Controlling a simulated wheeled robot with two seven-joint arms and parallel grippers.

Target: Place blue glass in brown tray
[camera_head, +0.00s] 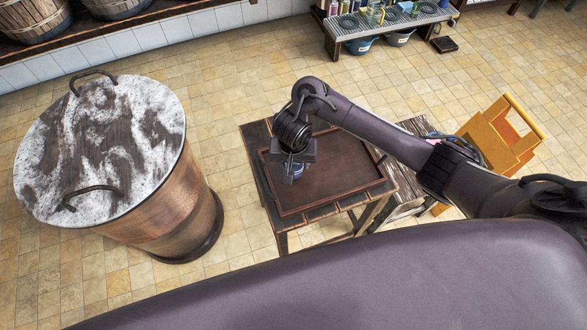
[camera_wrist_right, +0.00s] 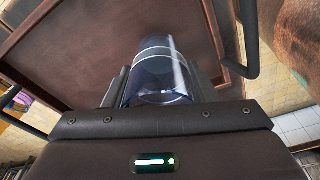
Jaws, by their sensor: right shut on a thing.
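The blue glass (camera_wrist_right: 158,75) shows in the right wrist view between the fingers of my right gripper (camera_wrist_right: 160,90). In the head view only a small part of the glass (camera_head: 297,170) shows below my right gripper (camera_head: 291,163). The right gripper is shut on the glass. The brown tray (camera_head: 335,195) lies on a small table, and the gripper and glass are over its left part. The tray also shows in the right wrist view (camera_wrist_right: 90,50). I cannot tell whether the glass touches the tray floor. My left gripper is not in view.
A large copper vessel with a marbled lid (camera_head: 100,150) stands left of the table (camera_head: 257,140). A yellow-orange wooden item (camera_head: 500,140) stands to the right. A rack with bottles (camera_head: 390,20) is at the back. The rest of the tray is empty.

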